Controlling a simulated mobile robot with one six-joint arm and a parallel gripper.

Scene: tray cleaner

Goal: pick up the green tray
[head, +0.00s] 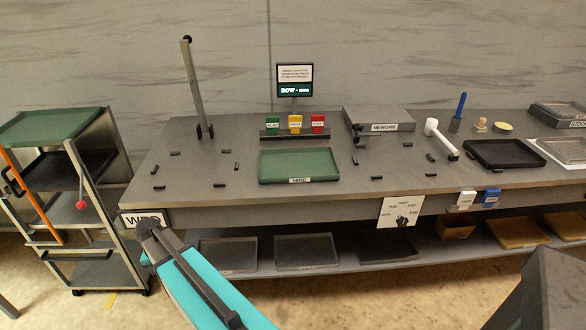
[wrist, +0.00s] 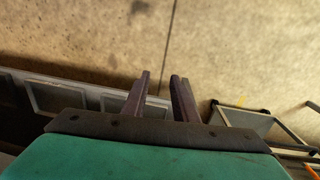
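A green tray (head: 299,165) with a label on its front edge lies flat on the grey workbench (head: 215,180), left of the bench's middle. A second green tray-like surface (head: 48,127) is the top level of the cart at the left. My gripper (wrist: 161,75) shows in the wrist view with its two dark fingers apart and nothing between them, above bare floor. In the head view my teal arm reaches up from the bottom, in front of the bench; the fingers cannot be made out there. No green tray shows in the wrist view.
Small black blocks (head: 236,166) lie around the tray. Behind it stand coloured card holders (head: 295,124) and a screen (head: 295,80). An upright lever (head: 193,90) stands at the back left. A black tray (head: 503,154) lies at the right. The cart (head: 100,271) stands left of the bench.

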